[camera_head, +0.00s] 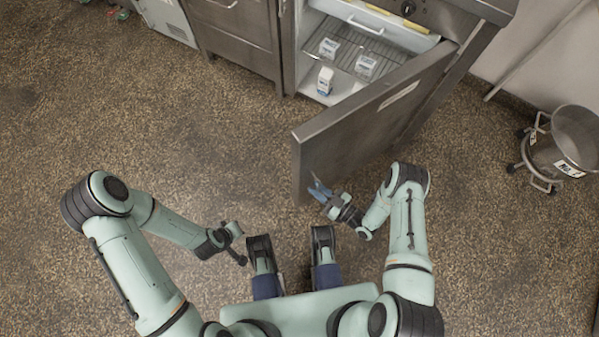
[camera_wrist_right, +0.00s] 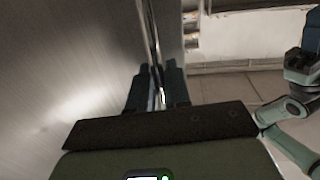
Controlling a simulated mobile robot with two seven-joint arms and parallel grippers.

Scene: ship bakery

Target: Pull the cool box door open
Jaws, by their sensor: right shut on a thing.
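The cool box door (camera_head: 360,125) is a grey steel panel swung wide open, jutting out from the cabinet toward me. My right gripper (camera_head: 319,190) is at its free edge. In the right wrist view, my right gripper (camera_wrist_right: 156,90) has its dark fingers on both sides of the narrow upright edge of the door (camera_wrist_right: 85,60), shut on it. My left gripper (camera_head: 238,243) is over bare floor, left of the door, with its fingers apart and empty. The exact contact is partly hidden in the head view.
The open cool box shows a wire shelf (camera_head: 345,58) with white cartons (camera_head: 366,66), and another carton (camera_head: 325,81) stands lower near the front. A steel pot (camera_head: 565,145) on a wheeled base stands at the right. The floor left of the door is clear.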

